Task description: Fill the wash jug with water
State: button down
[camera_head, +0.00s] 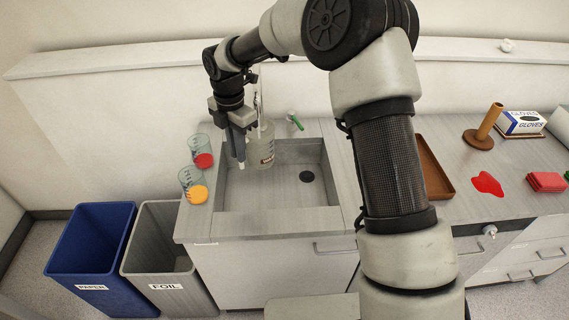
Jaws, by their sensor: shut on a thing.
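The wash jug (261,150), a translucent pale grey vessel with a small red mark low on its side, is held above the left part of the sink (238,192). My gripper (241,158) points down at the jug's left side and is shut on it. A thin upright tap spout (258,100) rises behind the jug, partly hidden by my arm. A green tap handle (295,121) stands at the sink's back edge. I cannot tell whether water runs or how full the jug is.
Two beakers with red (203,160) and orange (197,194) contents stand left of the sink. Blue paper bin (95,235) and grey foil bin (163,250) stand below. Right counter holds a brown tray (434,170), red spill (487,183), red cloth (546,181) and glove box (522,122).

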jog(key=shift+d, duration=0.1)
dwell(0.3)
jog(key=s+d, duration=0.8)
jog(key=shift+s+d+p, duration=0.2)
jog(key=shift+d+p, duration=0.2)
